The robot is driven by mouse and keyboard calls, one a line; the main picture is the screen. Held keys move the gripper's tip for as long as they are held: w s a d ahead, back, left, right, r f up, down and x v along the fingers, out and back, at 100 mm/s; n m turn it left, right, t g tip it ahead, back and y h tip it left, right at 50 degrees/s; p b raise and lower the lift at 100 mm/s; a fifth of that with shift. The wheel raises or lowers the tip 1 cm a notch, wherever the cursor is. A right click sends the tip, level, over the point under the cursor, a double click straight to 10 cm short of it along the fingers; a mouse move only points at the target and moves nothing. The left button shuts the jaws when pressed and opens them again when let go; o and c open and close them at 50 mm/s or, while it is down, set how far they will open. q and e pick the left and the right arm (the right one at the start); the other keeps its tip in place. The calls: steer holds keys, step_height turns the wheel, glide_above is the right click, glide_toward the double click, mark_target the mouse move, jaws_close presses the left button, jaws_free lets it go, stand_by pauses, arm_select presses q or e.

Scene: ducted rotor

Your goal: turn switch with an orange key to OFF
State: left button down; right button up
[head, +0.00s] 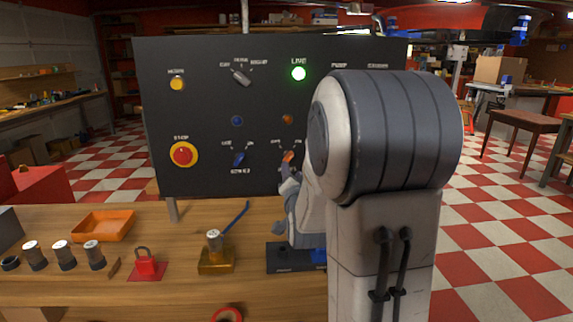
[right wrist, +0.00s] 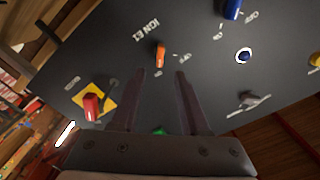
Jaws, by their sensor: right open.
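The switch with the orange key (head: 288,156) is on the lower middle of the dark upright panel (head: 200,110), partly hidden by my right arm in the head view. In the right wrist view the orange key (right wrist: 160,53) stands out from the panel just beyond my fingertips, roughly in line with the gap between them. My right gripper (right wrist: 163,76) is open and empty, its two fingers pointing at the panel. I see no contact with the key. The small labels around the switch are too blurred to read its position. My left gripper is not in view.
A blue key switch (head: 239,159) sits beside the orange one. The panel also bears a red stop button (head: 184,154), a grey selector (head: 241,76) and a lit green lamp (head: 298,73). An orange tray (head: 103,226) and a red padlock (head: 146,263) are on the bench below.

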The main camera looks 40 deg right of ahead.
mark_target(289, 160)
steer(key=p+x, duration=0.1)
steer(key=x, duration=0.7)
steer(key=shift+w+d, duration=0.1)
steer(key=shift+w, duration=0.15)
jaws_close()
